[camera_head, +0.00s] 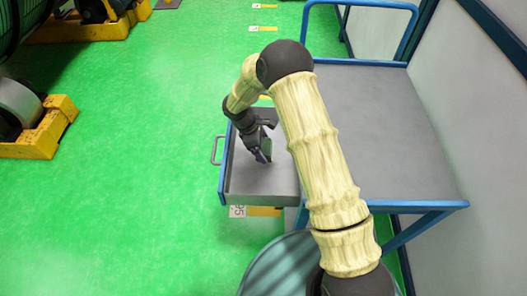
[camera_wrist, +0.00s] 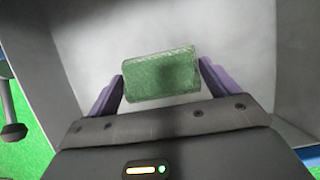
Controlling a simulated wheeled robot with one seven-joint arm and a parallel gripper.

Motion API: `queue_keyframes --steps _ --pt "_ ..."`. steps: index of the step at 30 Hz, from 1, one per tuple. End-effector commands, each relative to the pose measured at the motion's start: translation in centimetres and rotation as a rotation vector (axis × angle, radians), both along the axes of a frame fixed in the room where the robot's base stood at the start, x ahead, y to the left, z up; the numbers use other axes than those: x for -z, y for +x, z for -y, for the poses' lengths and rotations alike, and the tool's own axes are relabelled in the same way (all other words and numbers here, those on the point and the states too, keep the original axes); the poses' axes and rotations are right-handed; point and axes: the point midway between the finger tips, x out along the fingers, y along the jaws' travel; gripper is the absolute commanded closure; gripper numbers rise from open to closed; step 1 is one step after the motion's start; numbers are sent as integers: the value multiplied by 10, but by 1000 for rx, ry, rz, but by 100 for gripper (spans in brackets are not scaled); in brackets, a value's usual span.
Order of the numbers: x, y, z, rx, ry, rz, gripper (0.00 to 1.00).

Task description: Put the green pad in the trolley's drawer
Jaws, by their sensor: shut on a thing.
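The green pad (camera_wrist: 160,75) is between the two purple fingers of my gripper (camera_wrist: 162,84) in the wrist view. My gripper is shut on it. In the head view my gripper (camera_head: 265,154) points down into the open drawer (camera_head: 232,191) of the blue trolley (camera_head: 390,130), and the pad shows as a small dark green patch. The drawer is pulled out to the left side. Its grey floor and walls surround the pad in the wrist view (camera_wrist: 240,40). I cannot tell whether the pad touches the drawer floor. My arm hides part of the drawer's right side.
The trolley's grey top is bare, with a blue handle rail (camera_head: 362,4) at the far end. A pale wall (camera_head: 475,150) stands close on the right. Yellow stands (camera_head: 40,130) with rolls are at the left. The green floor between is clear.

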Motion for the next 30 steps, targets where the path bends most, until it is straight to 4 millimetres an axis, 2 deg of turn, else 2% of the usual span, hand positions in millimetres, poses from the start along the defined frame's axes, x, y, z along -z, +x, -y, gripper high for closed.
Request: queue_keyframes --steps 5,13,25,26,27,30 --pt "3 0 0 0 -1 -1 35" --pt "36 -1 0 1 -1 -2 35" --pt "41 -1 -1 -1 0 0 35" --pt "41 0 -1 -1 0 0 10" --pt "40 0 -1 -1 0 0 2" --pt "40 0 -1 -1 0 0 0"
